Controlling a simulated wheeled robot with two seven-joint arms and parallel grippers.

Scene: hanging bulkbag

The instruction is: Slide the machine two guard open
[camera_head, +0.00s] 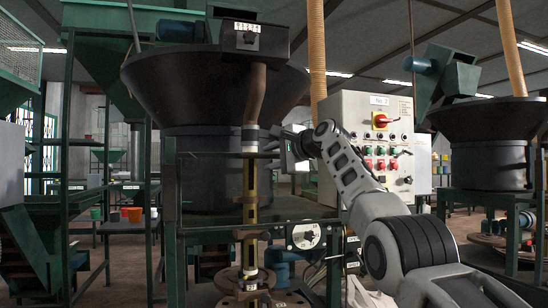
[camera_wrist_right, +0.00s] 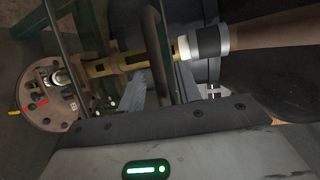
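A yellow slotted tube (camera_head: 250,195), which looks like the guard, stands upright around the machine's central column, below a brown pipe (camera_head: 256,95). In the right wrist view the yellow slotted tube (camera_wrist_right: 130,63) runs sideways towards a round brown plate (camera_wrist_right: 50,95). My right gripper (camera_head: 270,147) is just right of the column, near the tube's upper end, with its fingers pointing left. I cannot tell whether a finger touches the column. My left gripper is not in view.
A grey control box (camera_head: 350,110) with coloured buttons stands behind my right arm. A large dark hopper (camera_head: 200,85) sits behind the column. Green frame posts (camera_head: 172,220) and a dial (camera_head: 305,236) surround the lower column. Coloured pots (camera_head: 132,214) stand at left.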

